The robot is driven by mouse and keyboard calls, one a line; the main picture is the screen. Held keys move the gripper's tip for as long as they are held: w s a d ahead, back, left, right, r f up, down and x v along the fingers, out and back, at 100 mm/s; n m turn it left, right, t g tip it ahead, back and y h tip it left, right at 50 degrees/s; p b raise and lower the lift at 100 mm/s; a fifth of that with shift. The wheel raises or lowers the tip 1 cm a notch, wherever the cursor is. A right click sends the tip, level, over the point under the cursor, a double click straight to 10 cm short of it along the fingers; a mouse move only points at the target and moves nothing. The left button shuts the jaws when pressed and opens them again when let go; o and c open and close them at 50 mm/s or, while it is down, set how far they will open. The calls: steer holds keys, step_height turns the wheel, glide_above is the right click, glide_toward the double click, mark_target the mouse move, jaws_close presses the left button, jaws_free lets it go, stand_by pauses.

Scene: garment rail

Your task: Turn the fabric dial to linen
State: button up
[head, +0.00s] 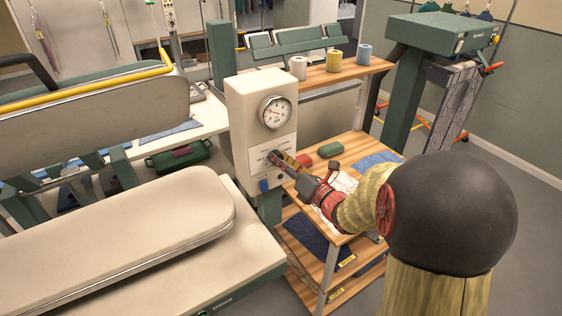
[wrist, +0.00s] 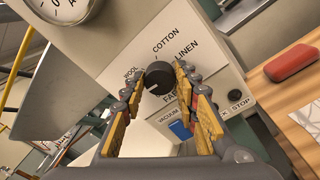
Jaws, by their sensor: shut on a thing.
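The fabric dial (wrist: 160,77) is a round black knob on the cream control box (head: 240,125). In the wrist view, WOOL is printed at its left, COTTON above it and LINEN at its upper right. A pale mark shows on the knob's lower left; I cannot tell exactly which label it points to. My gripper (wrist: 159,75) has its yellow-padded fingers on either side of the knob and is shut on it. In the head view, my gripper (head: 276,157) reaches the box front from the right and mostly hides the dial.
A round gauge (head: 275,112) sits above the dial. A blue vacuum switch (wrist: 180,130) and a black STOP button (wrist: 221,114) are below it. A wooden shelf cart on the right holds a red block (head: 305,160) and a green block (head: 330,149). A padded pressing board (head: 130,235) lies left.

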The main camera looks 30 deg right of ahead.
steer(key=c, duration=0.3)
steer(key=shift+f+m+b, duration=0.15)
steer(key=shift+m+b, duration=0.15)
steer(key=shift+b, duration=0.05)
steer(key=shift+c, duration=0.2)
steer(key=shift+a+f+m+h, duration=0.1)
steer(key=shift+m+h, duration=0.45)
steer(key=shift+m, duration=5.25)
steer(key=shift+a+r+m+h, duration=0.1)
steer(key=shift+m+h, duration=0.4)
steer(key=shift+m, duration=5.3)
steer(key=shift+a+f+m+h, duration=0.1)
steer(key=shift+m+h, duration=0.45)
steer(key=shift+m, duration=5.25)
steer(key=o, duration=1.2)
steer(key=shift+c, duration=0.2)
